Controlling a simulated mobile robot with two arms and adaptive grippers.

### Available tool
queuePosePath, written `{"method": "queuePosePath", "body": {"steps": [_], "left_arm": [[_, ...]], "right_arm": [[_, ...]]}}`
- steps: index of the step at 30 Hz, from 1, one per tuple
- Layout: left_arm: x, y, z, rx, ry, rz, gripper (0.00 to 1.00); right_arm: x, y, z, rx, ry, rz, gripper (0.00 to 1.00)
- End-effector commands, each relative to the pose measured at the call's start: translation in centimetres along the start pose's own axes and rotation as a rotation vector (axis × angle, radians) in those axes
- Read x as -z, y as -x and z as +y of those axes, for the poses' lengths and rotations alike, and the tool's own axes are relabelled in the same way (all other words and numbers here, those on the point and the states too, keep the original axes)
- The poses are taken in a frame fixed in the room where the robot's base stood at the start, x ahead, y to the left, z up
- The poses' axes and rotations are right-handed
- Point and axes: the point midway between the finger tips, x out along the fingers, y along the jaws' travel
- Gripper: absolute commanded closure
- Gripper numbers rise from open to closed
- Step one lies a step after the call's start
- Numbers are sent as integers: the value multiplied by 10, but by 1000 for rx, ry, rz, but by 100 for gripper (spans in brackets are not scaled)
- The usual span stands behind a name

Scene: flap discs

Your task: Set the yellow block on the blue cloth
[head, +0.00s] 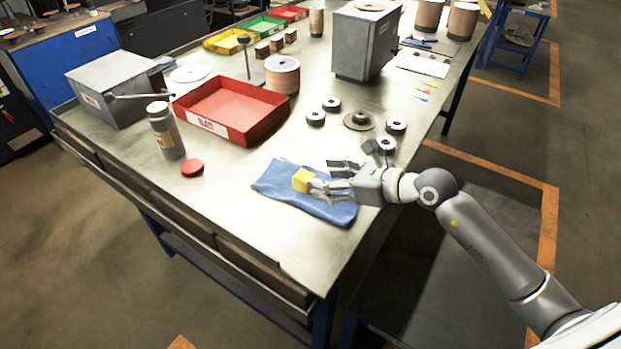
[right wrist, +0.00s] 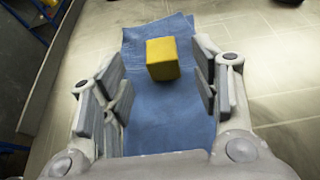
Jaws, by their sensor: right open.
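The yellow block (head: 303,180) rests on the blue cloth (head: 325,211), which lies flat near the table's front edge. In the right wrist view the yellow block (right wrist: 162,58) sits upright on the blue cloth (right wrist: 150,138), with cloth showing on both sides of it. My right gripper (head: 322,176) comes in from the right over the cloth. In the right wrist view its fingers (right wrist: 160,85) are spread apart with the block just ahead, between and beyond the tips. They do not appear to touch it. My left gripper is not in view.
A red tray (head: 190,125), a grey bottle (head: 166,131) and a red lid (head: 192,168) are to the left of the cloth. Several dark ring-shaped discs (head: 316,117) lie behind it. A large grey box (head: 352,50) stands farther back. Bare table lies in front and left of the cloth.

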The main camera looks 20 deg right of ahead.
Motion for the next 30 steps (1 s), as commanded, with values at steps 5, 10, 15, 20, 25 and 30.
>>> {"method": "queuePosePath", "body": {"steps": [5,10,15,20,25,30], "left_arm": [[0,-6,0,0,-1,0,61],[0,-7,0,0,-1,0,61],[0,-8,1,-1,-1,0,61],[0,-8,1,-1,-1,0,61],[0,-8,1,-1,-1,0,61],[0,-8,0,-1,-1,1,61]], "right_arm": [[1,29,0,1,1,0,44],[0,43,0,0,1,-2,44],[-2,48,0,0,1,-4,44],[-2,48,0,0,1,-5,44],[-2,48,0,0,1,-5,44],[-2,48,0,0,1,-5,44]]}}
